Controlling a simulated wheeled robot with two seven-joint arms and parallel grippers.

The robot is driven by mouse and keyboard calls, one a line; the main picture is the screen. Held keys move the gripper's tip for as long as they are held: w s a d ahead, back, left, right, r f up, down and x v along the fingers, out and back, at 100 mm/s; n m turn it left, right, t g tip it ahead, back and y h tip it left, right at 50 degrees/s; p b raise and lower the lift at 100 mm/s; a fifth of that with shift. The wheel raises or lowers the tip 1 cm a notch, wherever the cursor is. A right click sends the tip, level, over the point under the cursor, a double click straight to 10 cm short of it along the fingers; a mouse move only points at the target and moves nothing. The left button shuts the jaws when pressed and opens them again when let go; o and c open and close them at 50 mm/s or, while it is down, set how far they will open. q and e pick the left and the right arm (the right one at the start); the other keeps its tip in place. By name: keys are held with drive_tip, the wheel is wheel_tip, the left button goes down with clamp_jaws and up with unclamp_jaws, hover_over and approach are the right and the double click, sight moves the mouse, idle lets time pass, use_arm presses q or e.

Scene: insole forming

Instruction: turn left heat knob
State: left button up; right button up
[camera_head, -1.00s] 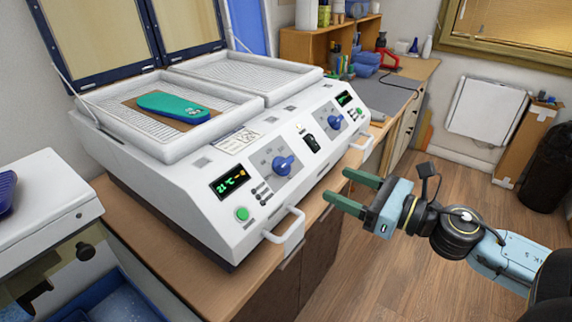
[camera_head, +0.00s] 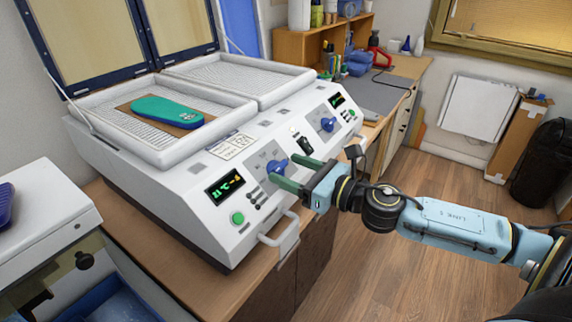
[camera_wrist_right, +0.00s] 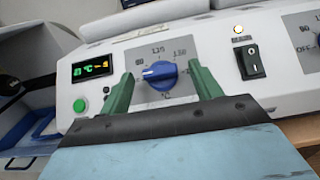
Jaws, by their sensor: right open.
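The left heat knob (camera_head: 276,168) is a blue dial on the white machine's front panel, right of the left green display (camera_head: 225,186). In the right wrist view the knob (camera_wrist_right: 160,75) shows between the two green fingers, with its temperature scale around it. My right gripper (camera_head: 291,172) is open at the panel. Its fingertips (camera_wrist_right: 162,80) lie to either side of the knob, and I see no contact with it. The fingers partly cover the panel around the knob in the head view. My left gripper is not in view.
The right heat knob (camera_head: 327,125) and a black rocker switch (camera_wrist_right: 249,60) are to the right. A green button (camera_head: 237,218) and a handle (camera_head: 281,229) are below. A teal insole (camera_head: 167,110) lies on the left tray. Open floor lies to the right.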

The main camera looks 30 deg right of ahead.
drive_tip(key=shift+x, duration=0.85)
